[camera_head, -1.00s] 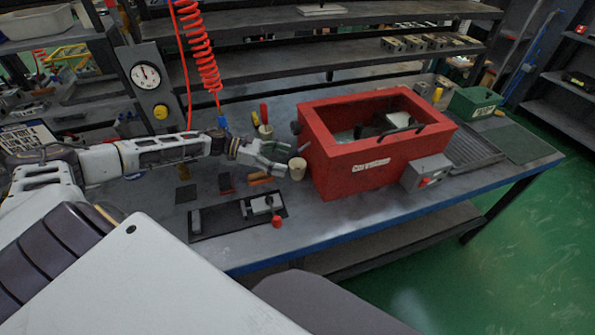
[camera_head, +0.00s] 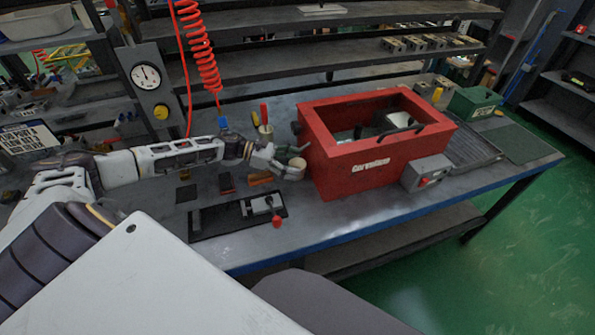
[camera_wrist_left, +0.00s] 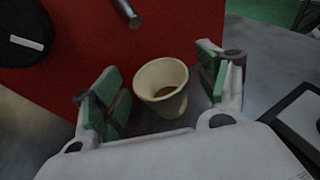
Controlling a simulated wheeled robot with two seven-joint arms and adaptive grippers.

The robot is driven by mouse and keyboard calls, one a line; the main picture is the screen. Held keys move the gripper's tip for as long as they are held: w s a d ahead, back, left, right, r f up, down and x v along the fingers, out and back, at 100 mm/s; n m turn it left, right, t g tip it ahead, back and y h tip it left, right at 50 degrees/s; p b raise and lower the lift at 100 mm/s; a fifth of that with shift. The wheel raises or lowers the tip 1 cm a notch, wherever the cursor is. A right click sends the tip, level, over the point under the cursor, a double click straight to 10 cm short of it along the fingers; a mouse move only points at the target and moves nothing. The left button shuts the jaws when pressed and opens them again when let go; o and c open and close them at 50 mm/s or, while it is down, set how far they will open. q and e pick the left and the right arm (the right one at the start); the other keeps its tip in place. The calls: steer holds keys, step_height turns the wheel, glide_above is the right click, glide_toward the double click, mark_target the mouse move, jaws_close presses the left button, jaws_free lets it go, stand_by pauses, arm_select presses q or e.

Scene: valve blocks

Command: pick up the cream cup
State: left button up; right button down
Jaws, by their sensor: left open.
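The cream cup (camera_wrist_left: 161,88) stands upright on the table between the open fingers of my left gripper (camera_wrist_left: 158,88) in the left wrist view. Its round mouth faces the camera and a brownish patch shows inside. A gap shows on both sides between the cup and the green finger pads. In the head view my left gripper (camera_head: 288,162) is around the cup (camera_head: 297,166), just left of the red box, and its fingers partly hide the cup. My right gripper is not in view.
The red box (camera_head: 362,180) stands close behind the cup, with a metal rod (camera_wrist_left: 127,12) jutting from it. A black fixture plate (camera_head: 225,222) lies in front on the table. A green bin (camera_head: 474,102) is at the far right.

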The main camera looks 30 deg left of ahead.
arm_select(q)
steer(key=c, duration=1.2)
steer(key=shift+w+r, duration=0.1)
steer(key=shift+r, duration=0.1)
